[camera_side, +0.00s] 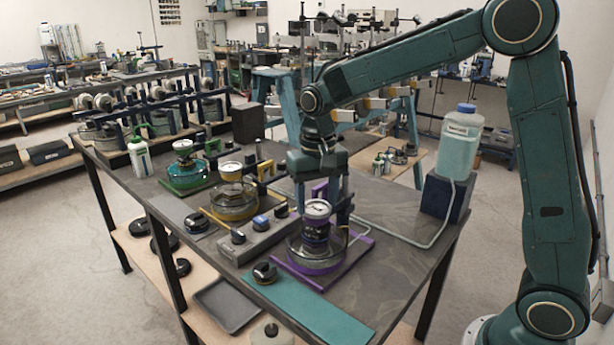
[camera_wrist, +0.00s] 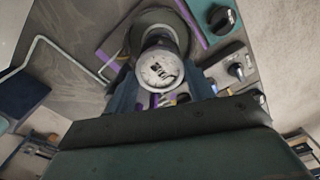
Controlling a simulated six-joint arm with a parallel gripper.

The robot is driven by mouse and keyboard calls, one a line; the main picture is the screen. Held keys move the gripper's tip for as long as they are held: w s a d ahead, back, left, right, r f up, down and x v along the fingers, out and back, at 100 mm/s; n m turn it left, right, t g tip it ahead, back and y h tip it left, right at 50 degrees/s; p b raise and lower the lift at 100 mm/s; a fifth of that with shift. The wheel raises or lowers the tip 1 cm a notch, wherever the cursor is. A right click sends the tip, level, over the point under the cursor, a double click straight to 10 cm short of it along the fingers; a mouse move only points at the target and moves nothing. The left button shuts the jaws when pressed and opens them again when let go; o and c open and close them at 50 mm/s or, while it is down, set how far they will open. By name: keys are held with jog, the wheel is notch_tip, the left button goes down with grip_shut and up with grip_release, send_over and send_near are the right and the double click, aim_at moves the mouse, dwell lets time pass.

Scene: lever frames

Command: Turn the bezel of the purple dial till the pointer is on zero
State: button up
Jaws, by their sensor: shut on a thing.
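The purple dial (camera_side: 318,209) has a round white face and stands on a glass-sided base with a purple ring, on a purple plate (camera_side: 357,250) on the bench. My gripper (camera_side: 322,205) comes down from above and is shut on the dial's bezel, one finger on each side. In the wrist view the dial face (camera_wrist: 159,70) shows between the fingers of my gripper (camera_wrist: 160,92). The pointer and the zero mark are too small and blurred to read.
Yellow (camera_side: 231,168) and green (camera_side: 183,147) dial stands are to the left. A grey box with knobs (camera_side: 262,238) is close by on the left. A teal mat (camera_side: 318,308) lies in front. A bottle (camera_side: 461,140) stands on a dark block at the right, with a pale tube (camera_side: 410,243) running from it.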

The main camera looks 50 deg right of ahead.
aim_at(318, 207)
jog(key=shift+n, duration=1.1)
jog(key=o, duration=1)
notch_tip(318, 207, up, 14)
jog(key=shift+f, duration=0.1)
jog(key=shift+s, duration=0.15)
